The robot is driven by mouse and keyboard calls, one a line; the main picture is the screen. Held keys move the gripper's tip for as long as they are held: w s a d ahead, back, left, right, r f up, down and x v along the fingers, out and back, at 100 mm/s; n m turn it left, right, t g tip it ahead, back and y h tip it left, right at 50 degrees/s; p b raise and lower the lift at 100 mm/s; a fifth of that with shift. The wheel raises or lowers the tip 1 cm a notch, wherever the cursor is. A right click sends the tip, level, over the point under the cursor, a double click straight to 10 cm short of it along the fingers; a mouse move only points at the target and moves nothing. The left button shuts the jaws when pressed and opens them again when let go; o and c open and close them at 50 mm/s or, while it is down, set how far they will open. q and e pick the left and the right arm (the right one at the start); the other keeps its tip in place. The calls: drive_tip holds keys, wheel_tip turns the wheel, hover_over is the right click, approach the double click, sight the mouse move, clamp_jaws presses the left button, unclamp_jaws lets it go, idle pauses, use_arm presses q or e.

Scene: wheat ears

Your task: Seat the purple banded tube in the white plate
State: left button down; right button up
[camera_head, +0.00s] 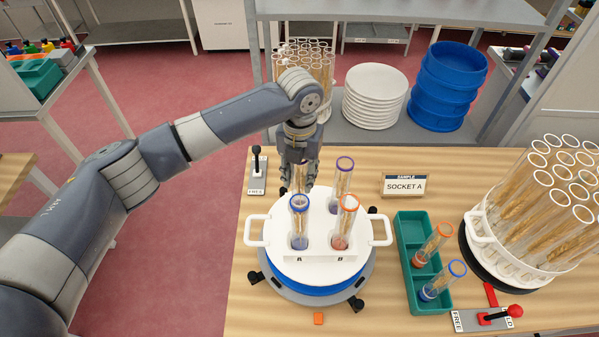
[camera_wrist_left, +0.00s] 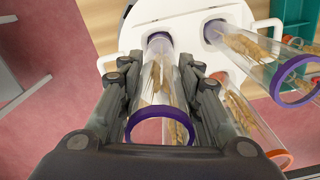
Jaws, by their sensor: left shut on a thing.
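The white plate (camera_head: 270,238) with two side handles rests on a round blue and grey base; it also shows in the wrist view (camera_wrist_left: 190,42). My left gripper (camera_head: 300,168) is shut on a purple banded tube (camera_wrist_left: 161,85) at the plate's far side. The tube holds wheat ears, and its purple rim faces the wrist camera. Its lower end is at the plate; I cannot tell whether it is inside a hole. Another purple banded tube (camera_head: 342,185) stands in the plate to the right. A blue banded tube (camera_head: 299,225) and an orange banded tube (camera_head: 344,225) stand at the front.
A green rack (camera_head: 402,240) at the right holds an orange banded and a blue banded tube. A SOCKET A sign (camera_head: 404,186) stands behind it. A white holder full of tubes (camera_head: 482,228) is farther right. Levers stand at the back left (camera_head: 256,170) and front right (camera_head: 495,317).

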use_arm(q)
drive_tip(key=shift+f+b, duration=0.5)
drive_tip(key=shift+f, duration=0.55)
drive_tip(key=c, duration=1.1)
unclamp_jaws()
